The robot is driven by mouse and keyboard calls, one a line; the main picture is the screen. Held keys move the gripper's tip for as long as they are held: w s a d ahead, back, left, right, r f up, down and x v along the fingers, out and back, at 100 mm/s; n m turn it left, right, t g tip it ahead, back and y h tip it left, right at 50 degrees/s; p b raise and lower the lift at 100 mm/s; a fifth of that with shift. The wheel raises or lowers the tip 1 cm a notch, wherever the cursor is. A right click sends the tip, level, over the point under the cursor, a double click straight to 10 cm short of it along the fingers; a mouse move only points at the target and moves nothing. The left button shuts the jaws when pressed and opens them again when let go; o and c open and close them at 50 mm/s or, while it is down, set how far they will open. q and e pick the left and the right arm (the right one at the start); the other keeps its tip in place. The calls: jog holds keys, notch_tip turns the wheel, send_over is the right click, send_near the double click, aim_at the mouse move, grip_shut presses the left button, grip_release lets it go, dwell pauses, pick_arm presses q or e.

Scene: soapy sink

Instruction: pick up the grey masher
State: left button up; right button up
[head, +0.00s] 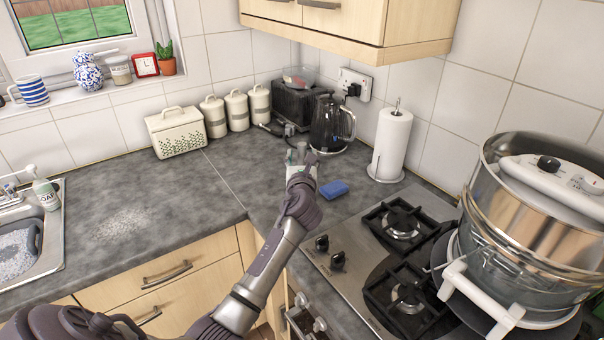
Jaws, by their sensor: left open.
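I cannot make out a grey masher anywhere in the head view. My left arm reaches up from the bottom over the worktop. My left gripper (301,157) is open above the back of the worktop, in front of the dark kettle (330,124). Its fingers point away from me, and I see nothing held between them. The arm and gripper hide part of the worktop beneath them. My right gripper is not in view.
A blue sponge (334,189) lies right of my gripper. Around it stand a paper towel roll (391,145), white canisters (236,112), a bread bin (176,133) and a gas hob (352,250). A large glass-and-metal cooker (520,235) sits at right. The sink (52,255) is left. The left worktop (170,190) is mostly clear.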

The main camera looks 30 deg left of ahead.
pick_arm(q)
jog(key=x, duration=0.2)
jog(key=shift+w+a, duration=0.1)
jog(key=shift+w, duration=0.15)
jog(key=shift+s, duration=0.1)
jog(key=shift+c, duration=1.2)
grip_shut()
